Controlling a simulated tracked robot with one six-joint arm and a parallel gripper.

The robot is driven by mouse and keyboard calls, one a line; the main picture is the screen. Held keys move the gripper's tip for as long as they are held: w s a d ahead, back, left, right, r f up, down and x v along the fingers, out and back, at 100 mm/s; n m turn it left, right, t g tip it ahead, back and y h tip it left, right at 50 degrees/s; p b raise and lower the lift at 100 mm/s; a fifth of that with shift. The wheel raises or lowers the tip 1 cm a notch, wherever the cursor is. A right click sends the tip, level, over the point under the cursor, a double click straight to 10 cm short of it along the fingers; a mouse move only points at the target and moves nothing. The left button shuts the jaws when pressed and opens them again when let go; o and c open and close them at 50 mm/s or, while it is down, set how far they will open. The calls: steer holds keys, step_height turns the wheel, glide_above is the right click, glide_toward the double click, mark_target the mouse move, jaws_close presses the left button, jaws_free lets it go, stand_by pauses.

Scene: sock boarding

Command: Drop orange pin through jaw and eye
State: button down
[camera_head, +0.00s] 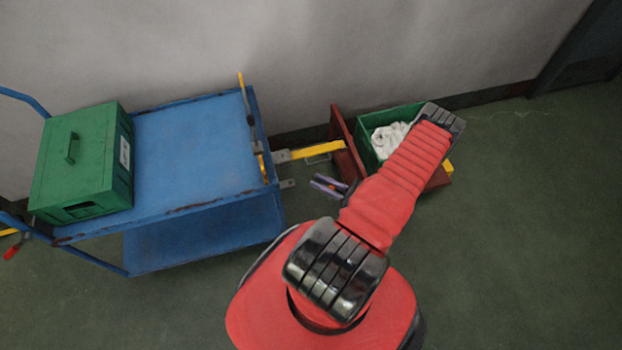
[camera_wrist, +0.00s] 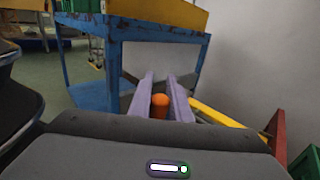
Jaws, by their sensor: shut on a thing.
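My gripper (camera_head: 328,186) reaches down right of the blue cart, below the yellow bar. In the wrist view its two purple fingers (camera_wrist: 161,92) are shut on the orange pin (camera_wrist: 160,106). The yellow drawbar (camera_head: 318,149) runs from the red-ended trolley to the cart's right edge and ends in a grey metal piece (camera_head: 282,156). A small grey plate (camera_head: 288,183) sticks out lower on the cart's side. I cannot tell which grey part is jaw or eye, or whether they line up. The pin is apart from them.
The blue cart (camera_head: 190,150) carries a green box (camera_head: 80,165) on its left. A yellow lever (camera_head: 243,90) stands at its back right corner. A red board (camera_head: 345,140) and a green crate (camera_head: 366,152) with white cloth (camera_head: 388,138) are beyond my arm. Open floor (camera_head: 530,230) lies right.

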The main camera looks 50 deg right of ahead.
steer(key=shift+s+d, duration=0.1)
steer(key=shift+s, duration=0.3)
stand_by(0.4)
